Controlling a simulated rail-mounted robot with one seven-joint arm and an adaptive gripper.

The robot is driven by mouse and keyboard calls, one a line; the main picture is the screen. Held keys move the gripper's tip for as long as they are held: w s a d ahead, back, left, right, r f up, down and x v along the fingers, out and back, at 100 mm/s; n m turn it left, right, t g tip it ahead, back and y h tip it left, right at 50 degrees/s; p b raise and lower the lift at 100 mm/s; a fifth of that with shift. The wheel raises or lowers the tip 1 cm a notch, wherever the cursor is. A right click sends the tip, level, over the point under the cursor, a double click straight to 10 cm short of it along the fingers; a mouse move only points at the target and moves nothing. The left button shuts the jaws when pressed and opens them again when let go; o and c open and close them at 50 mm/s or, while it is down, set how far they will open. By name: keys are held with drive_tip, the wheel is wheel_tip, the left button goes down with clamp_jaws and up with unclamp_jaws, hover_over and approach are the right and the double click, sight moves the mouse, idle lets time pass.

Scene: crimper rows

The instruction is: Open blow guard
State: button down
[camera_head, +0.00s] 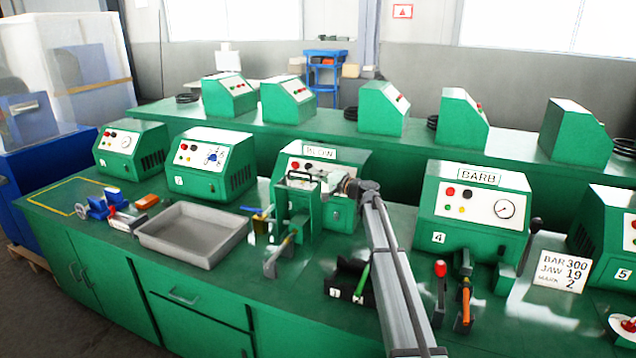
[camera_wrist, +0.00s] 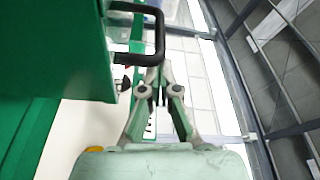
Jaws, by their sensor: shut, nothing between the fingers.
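The blow guard (camera_head: 296,203) is a green box-like cover in front of the green machine labelled BLOW (camera_head: 320,153). Its black bar handle (camera_head: 300,176) is on the upper part. In the wrist view the handle (camera_wrist: 158,35) stands out from the green guard panel (camera_wrist: 55,50) at the left. My gripper (camera_wrist: 157,85) is shut and empty, its fingertips right by the handle's outer corner; I cannot tell whether they touch it. In the head view my gripper (camera_head: 325,183) is at the guard's right, beside the handle, and my arm hides part of the machine.
A grey tray (camera_head: 194,234) lies left of the guard. The BARB machine (camera_head: 473,213) stands to the right, with upright levers (camera_head: 440,290) before it. A black holder (camera_head: 350,283) with a green-handled tool sits in front. A sign card (camera_head: 562,270) stands further right.

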drive_tip(key=shift+s+a, duration=0.15)
drive_tip(key=shift+s, duration=0.15)
drive_tip(key=shift+w, duration=0.15)
